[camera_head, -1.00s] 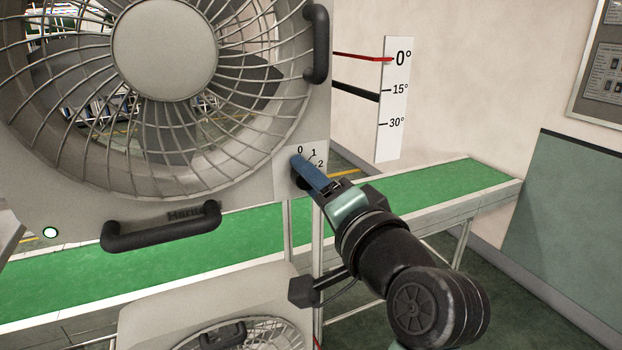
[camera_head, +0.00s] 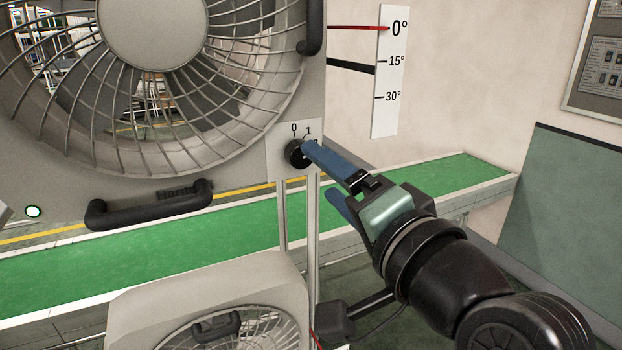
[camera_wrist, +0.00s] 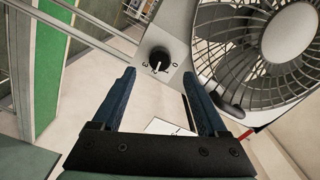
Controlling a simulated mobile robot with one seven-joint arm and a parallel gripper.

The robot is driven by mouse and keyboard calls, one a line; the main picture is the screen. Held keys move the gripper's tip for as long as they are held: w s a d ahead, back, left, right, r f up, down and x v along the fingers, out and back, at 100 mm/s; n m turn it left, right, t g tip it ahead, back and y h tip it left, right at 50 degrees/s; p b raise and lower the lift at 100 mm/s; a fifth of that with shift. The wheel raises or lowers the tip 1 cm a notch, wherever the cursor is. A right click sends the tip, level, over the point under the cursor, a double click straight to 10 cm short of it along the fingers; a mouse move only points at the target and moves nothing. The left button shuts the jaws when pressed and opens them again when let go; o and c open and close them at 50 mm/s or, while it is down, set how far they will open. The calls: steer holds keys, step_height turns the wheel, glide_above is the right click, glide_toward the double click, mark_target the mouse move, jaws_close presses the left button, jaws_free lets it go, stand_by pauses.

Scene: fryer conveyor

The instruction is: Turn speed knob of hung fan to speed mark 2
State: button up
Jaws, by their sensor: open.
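The hung fan (camera_head: 150,32) fills the upper left of the head view. Its black speed knob (camera_head: 298,153) sits on a pale plate at the fan's lower right corner, with marks 0 and 1 legible; a finger hides the others. In the wrist view the knob (camera_wrist: 159,57) is uncovered, above and between the fingers, with a white pointer line on the numbered side, seemingly near 2. My gripper (camera_head: 319,171) is open and empty. In the wrist view its blue fingers (camera_wrist: 158,80) stand wide apart, clear of the knob.
A white angle scale (camera_head: 389,75) stands right of the fan. A green conveyor (camera_head: 400,185) runs behind. Black handles (camera_head: 150,205) stick out from the fan's frame, and a green-white light (camera_head: 33,211) glows at lower left. A second fan (camera_head: 215,290) stands below.

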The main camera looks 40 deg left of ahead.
steer(key=b+v, duration=0.2)
steer(key=v, duration=0.4)
steer(key=shift+d, duration=0.25)
steer(key=shift+s, duration=0.1)
